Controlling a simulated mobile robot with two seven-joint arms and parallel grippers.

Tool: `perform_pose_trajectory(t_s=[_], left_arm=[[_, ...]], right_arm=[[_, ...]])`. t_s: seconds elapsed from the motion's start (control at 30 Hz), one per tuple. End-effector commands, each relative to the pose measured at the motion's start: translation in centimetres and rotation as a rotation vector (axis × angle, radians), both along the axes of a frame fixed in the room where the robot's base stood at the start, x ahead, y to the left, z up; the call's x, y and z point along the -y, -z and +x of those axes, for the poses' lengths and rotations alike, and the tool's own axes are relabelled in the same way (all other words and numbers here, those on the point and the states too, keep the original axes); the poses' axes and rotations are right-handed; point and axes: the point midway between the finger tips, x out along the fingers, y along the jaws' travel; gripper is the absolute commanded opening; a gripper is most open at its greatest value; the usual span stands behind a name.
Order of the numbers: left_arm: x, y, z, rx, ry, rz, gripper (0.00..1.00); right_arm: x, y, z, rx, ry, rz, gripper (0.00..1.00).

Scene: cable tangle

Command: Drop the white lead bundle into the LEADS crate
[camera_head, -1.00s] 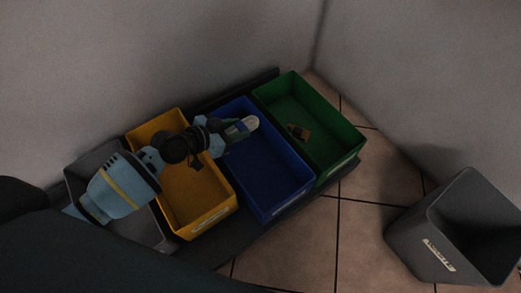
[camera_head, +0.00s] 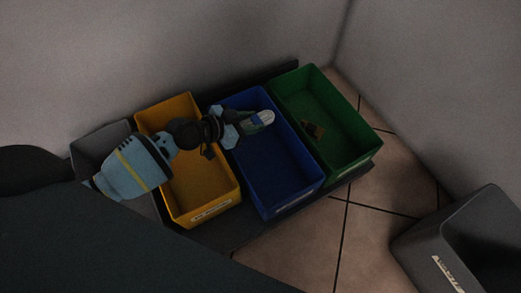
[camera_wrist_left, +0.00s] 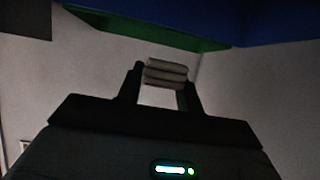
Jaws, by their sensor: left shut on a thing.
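My left gripper (camera_head: 260,120) is shut on the white lead bundle (camera_head: 265,116), above the far part of a blue crate (camera_head: 293,197). In the left wrist view the bundle (camera_wrist_left: 166,73) shows as stacked pale strands between the two fingertips. The crates carry small pale labels on their near sides, too small to read, so I cannot tell which one is LEADS. My right gripper is not in view.
A yellow crate (camera_head: 206,207) and a grey crate (camera_head: 103,140) stand left. A dark grey bin (camera_head: 425,245) stands at lower right. Walls rise behind.

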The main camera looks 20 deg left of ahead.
Motion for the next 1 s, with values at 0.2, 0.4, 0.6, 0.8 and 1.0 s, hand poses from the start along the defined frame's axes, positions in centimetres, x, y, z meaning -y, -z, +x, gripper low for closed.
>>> perform_pose_trajectory(t_s=[0.2, 0.4, 0.6, 0.8, 1.0], left_arm=[[0.0, 2.1, 0.1, 0.001, -0.001, 0.000, 0.12], [0.0, 2.2, 0.1, 0.002, -0.002, -0.001, 0.12], [0.0, 2.2, 0.0, 0.002, -0.002, -0.001, 0.48], [0.0, 2.2, 0.0, 0.002, 0.000, 0.000, 0.61], [-0.1, 2.2, -0.1, 0.001, 0.000, 0.001, 0.61]], right_arm=[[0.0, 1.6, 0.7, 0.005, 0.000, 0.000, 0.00], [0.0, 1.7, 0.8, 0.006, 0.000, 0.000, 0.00], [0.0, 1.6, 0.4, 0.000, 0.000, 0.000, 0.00], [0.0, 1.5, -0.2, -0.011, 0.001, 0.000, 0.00], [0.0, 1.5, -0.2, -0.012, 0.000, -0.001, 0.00]])
